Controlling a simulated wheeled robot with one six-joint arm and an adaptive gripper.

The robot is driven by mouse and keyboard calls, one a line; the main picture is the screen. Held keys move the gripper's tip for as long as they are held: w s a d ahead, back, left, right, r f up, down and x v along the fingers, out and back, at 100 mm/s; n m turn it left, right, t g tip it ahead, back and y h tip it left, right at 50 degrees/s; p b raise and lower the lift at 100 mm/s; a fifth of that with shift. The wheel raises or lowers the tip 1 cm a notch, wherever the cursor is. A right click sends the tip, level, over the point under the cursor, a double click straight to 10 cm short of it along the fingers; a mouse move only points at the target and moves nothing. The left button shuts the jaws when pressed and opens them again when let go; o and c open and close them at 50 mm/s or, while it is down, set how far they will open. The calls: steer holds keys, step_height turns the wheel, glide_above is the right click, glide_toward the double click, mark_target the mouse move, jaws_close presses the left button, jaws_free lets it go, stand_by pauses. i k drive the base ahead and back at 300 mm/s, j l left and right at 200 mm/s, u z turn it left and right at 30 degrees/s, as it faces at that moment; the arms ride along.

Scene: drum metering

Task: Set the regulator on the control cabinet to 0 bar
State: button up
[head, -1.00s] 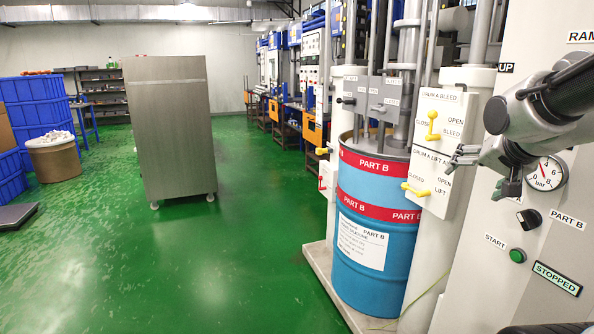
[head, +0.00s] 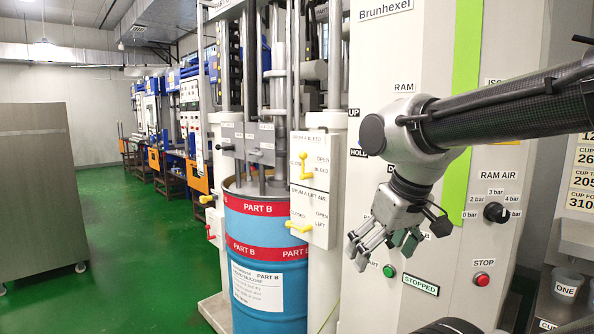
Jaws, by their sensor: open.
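The regulator is a black round knob (head: 495,212) under the RAM AIR label on the white control cabinet (head: 395,60), at the right of the head view. Bar labels ring it, with 0 bar at its left. A light mark shows on the knob's right side, but its exact setting is too small to read surely. My gripper (head: 385,243) is open and empty in front of the cabinet, left of and a little lower than the knob, clearly apart from it in the picture. My gripper and wrist hide part of the cabinet face, including the gauge area.
A green START button (head: 389,271), a STOPPED sign (head: 421,285) and a red STOP button (head: 482,280) are low on the cabinet. Green floor (head: 130,260) is free farther left. A cup (head: 567,285) stands at far right.

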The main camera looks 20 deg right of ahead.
mark_target(495, 212)
steer(key=z, duration=1.3)
